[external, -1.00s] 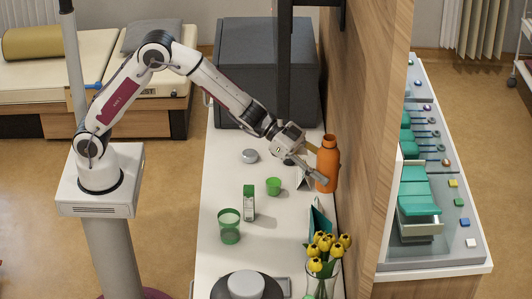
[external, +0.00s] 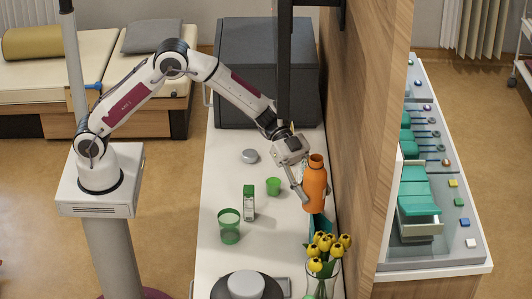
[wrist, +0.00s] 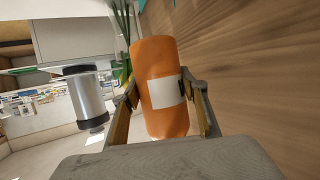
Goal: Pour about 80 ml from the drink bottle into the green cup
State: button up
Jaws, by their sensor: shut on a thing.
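My gripper (external: 303,186) is shut on the orange drink bottle (external: 315,188), near the right side of the white counter. The bottle is close to upright, with its open-looking neck at the top. I cannot tell how far its base is above the counter. In the wrist view the bottle (wrist: 163,62), with a white label, sits between both fingers (wrist: 165,100). A small green cup (external: 273,187) stands on the counter to the left of the bottle. A larger green-tinted cup (external: 229,232) stands nearer the camera. Their contents are not clear.
A green-and-white carton (external: 249,203) stands between the cups. Yellow tulips in a glass vase (external: 322,284) and a teal item (external: 318,229) are in front of the bottle. A wooden partition (external: 355,120) borders the right side. A grey lidded tin (external: 249,156) lies behind.

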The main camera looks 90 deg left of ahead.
jog(key=s+a+f+m+g, duration=0.3)
jog(key=s+f+m+g, duration=0.1)
jog(key=s+f+g, duration=0.1)
jog(key=s+a+f+m+g+h, duration=0.1)
jog(key=s+a+f+m+g, duration=0.3)
jog(key=s+f, duration=0.4)
jog(key=shift+s+a+f+m+g, duration=0.2)
jog(key=shift+f+m+g, duration=0.4)
jog(key=shift+f+g, duration=0.15)
jog(key=shift+t, duration=0.35)
